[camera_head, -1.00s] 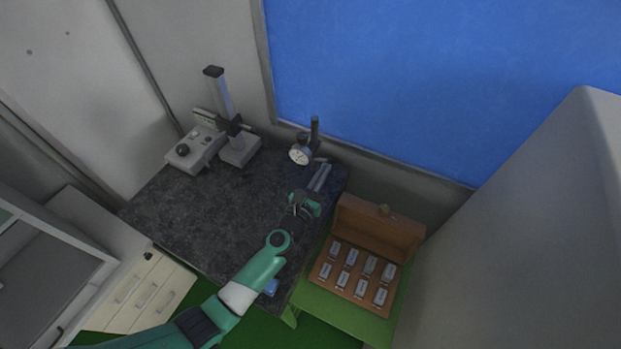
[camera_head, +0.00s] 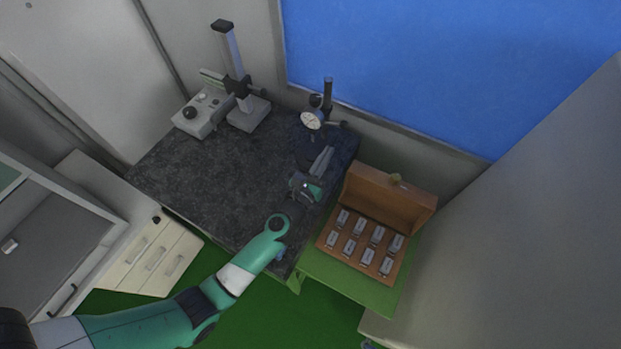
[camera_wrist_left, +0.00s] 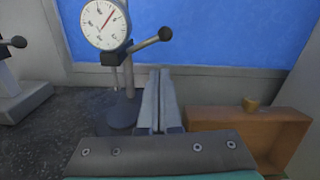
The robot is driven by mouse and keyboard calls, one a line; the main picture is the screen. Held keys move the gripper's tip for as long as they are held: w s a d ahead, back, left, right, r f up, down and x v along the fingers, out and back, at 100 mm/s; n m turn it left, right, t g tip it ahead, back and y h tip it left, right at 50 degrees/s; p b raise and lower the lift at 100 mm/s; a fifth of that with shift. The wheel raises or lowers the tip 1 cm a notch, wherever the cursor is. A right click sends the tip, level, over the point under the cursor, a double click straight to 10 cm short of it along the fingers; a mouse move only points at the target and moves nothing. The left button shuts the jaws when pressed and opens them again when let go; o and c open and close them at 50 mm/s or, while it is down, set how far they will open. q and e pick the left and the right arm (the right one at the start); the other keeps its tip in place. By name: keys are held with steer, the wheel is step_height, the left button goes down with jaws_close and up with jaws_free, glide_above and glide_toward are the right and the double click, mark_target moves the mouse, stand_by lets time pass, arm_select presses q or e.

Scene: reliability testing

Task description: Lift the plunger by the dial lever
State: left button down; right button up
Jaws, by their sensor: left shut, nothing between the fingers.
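The dial indicator (camera_head: 311,120) with a white round face stands on a dark post at the back right of the granite table. In the left wrist view its dial (camera_wrist_left: 105,24) is at the upper left. A short lever ending in a black ball (camera_wrist_left: 165,34) sticks out to the right below the dial. The thin plunger (camera_wrist_left: 115,78) hangs under the dial over a dark round base. My left gripper (camera_head: 328,152) is shut and empty, in front of the indicator. In the left wrist view its fingertips (camera_wrist_left: 160,72) appear below the ball, apart from the lever.
A tall column stand (camera_head: 235,70) and a grey control box (camera_head: 203,112) stand at the table's back left. An open wooden case (camera_head: 385,208) with several metal blocks sits on a green surface at right. The granite table (camera_head: 215,185) is clear in its left and middle.

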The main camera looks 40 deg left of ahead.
arm_select(q)
steer(key=v, duration=0.8)
steer(key=shift+s+r, duration=0.2)
arm_select(e)
steer(key=shift+r, duration=0.55)
arm_select(q)
steer(key=shift+r, duration=0.1)
arm_select(e)
steer(key=shift+r, duration=0.1)
